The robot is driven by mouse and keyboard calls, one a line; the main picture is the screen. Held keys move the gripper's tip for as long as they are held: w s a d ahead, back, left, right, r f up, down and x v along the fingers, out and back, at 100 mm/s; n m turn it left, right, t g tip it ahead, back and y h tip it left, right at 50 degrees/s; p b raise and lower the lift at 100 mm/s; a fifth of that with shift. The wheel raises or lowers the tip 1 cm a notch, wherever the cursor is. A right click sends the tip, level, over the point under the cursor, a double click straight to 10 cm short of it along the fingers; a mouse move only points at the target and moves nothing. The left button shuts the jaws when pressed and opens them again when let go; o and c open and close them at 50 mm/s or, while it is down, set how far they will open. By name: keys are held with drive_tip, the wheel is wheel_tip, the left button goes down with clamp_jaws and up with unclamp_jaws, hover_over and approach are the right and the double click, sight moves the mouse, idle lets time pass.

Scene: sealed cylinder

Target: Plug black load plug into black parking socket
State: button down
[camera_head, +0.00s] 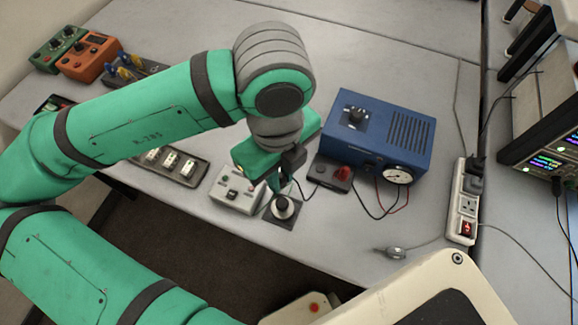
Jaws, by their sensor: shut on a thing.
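My gripper (281,184) points down above the front part of the grey bench, just left of the dark parking block. It is shut on the black load plug, which is mostly hidden by the fingers and wrist; a black lead (304,193) runs from there to the right. The dark parking block (336,184) lies in front of the blue box, with a red plug (343,172) standing at its right. The black parking socket (320,169) seems to be at its left, close to my gripper. The plug appears apart from that socket, though the exact gap is unclear.
A round metal cylinder (283,208) on a dark square base stands just below my gripper. A white switch box (236,189) is to its left. The blue box (379,134) with a dial stands behind right. A power strip (464,201) lies at right. The bench's front right is mostly clear.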

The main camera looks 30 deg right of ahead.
idle(0.4)
drive_tip(key=w+d+f+m, duration=0.2)
drive_tip(key=d+f+m, duration=0.1)
drive_tip(key=d+m, duration=0.3)
drive_tip(key=w+d+f+m, duration=0.2)
drive_tip(key=d+m, duration=0.5)
drive_tip(key=m, duration=0.4)
drive_tip(key=shift+w+f, duration=0.25)
drive_tip(key=shift+f, duration=0.25)
drive_tip(key=shift+d, duration=0.15)
drive_tip(key=shift+f, duration=0.1)
drive_tip(key=shift+f, duration=2.8)
drive_tip(key=shift+w, duration=0.1)
